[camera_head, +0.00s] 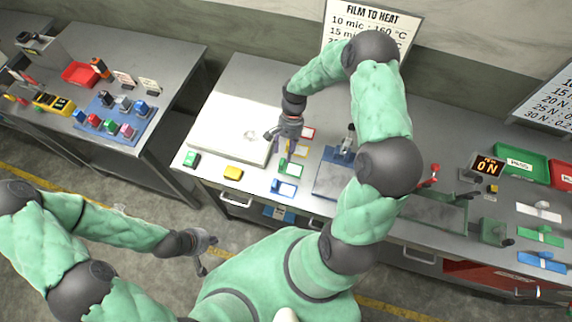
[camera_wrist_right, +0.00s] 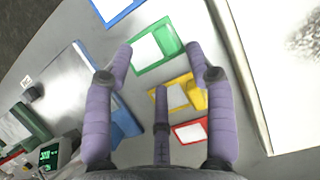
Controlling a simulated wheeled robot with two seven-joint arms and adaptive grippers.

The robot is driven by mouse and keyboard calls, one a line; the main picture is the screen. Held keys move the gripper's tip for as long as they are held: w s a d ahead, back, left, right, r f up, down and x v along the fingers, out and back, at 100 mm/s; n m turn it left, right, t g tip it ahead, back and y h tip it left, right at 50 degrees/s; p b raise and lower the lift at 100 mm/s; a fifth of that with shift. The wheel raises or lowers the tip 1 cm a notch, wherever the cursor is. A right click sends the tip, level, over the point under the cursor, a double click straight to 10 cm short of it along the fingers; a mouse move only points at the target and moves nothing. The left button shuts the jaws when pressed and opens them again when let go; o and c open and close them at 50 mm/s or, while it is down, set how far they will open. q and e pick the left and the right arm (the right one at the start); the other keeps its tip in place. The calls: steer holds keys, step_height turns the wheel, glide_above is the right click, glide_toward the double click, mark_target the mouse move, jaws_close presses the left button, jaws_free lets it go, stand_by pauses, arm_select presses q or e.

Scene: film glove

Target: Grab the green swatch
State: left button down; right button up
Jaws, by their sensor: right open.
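The green swatch (camera_head: 291,168), a white card with a green border, lies flat on the grey table in a row with others. In the right wrist view the green swatch (camera_wrist_right: 172,42) lies ahead, between the tips of my outer fingers. My right gripper (camera_head: 281,140) is open and empty above the row, toward its far end. Its three purple fingers also show spread in the right wrist view (camera_wrist_right: 159,58). I cannot tell the exact height above the swatch. My left gripper (camera_head: 210,256) hangs clear of the table with its fingers apart and empty.
Blue (camera_head: 284,187), yellow (camera_head: 298,151) and red (camera_head: 306,132) bordered swatches line the same row. A white board (camera_head: 225,125) lies left of it, with green (camera_head: 192,160) and yellow (camera_head: 233,173) blocks nearby. A blue-edged plate device (camera_head: 330,178) stands close right.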

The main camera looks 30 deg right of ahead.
mark_target(284, 161)
steer(key=shift+p+x, duration=0.3)
steer(key=shift+x, duration=2.45)
steer(key=shift+w, duration=0.2)
steer(key=c, duration=1.1)
